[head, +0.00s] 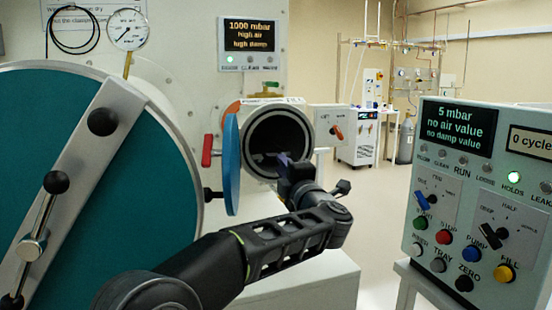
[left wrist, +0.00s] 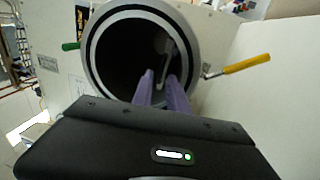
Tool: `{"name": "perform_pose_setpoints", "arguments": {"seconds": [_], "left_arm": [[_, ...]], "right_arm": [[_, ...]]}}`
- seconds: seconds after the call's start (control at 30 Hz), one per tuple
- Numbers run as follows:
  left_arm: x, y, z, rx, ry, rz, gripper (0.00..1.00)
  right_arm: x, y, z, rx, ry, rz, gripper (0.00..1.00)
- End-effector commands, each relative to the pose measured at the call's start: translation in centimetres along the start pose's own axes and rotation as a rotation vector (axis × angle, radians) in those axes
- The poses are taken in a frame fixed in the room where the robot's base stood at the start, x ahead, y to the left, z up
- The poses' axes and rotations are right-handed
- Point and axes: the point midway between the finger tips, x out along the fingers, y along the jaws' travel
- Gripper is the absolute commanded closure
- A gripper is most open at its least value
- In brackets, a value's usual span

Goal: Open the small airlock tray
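The small airlock (head: 278,112) is a round port in the white wall, with its blue door (head: 231,165) swung out to the left. In the left wrist view its pale rim (left wrist: 88,52) surrounds a dark bore. A narrow grey piece (left wrist: 166,50), perhaps part of the tray or its handle, shows inside. My left gripper (head: 283,160) is at the airlock's mouth, pointing in. Its purple fingers (left wrist: 161,85) are apart, with the grey piece beyond or between their tips; contact cannot be told. Most of the tray is hidden in the dark. My right gripper is out of view.
A large teal round door (head: 130,200) with a metal bar fills the left. A red handle (head: 207,150) sits beside the small airlock. A control panel (head: 480,200) with knobs and buttons stands at the right. The floor between is clear.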

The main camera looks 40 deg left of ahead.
Motion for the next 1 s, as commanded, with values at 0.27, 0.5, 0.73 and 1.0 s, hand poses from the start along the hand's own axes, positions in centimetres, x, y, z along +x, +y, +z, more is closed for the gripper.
{"name": "perform_pose_setpoints", "arguments": {"seconds": [0.27, 0.5, 0.73, 1.0], "left_arm": [[4.3, 0.0, 0.0, 0.002, 0.002, 0.000, 0.81], [5.6, 0.0, 0.0, 0.002, 0.000, 0.000, 0.81], [5.5, 0.0, 0.0, 0.001, -0.001, 0.000, 0.84], [5.5, 0.0, 0.0, 0.001, -0.001, 0.000, 1.00]], "right_arm": [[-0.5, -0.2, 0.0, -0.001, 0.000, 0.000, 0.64], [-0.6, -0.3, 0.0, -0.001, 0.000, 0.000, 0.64], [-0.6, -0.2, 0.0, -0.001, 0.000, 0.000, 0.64], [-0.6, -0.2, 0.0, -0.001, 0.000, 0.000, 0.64]]}}
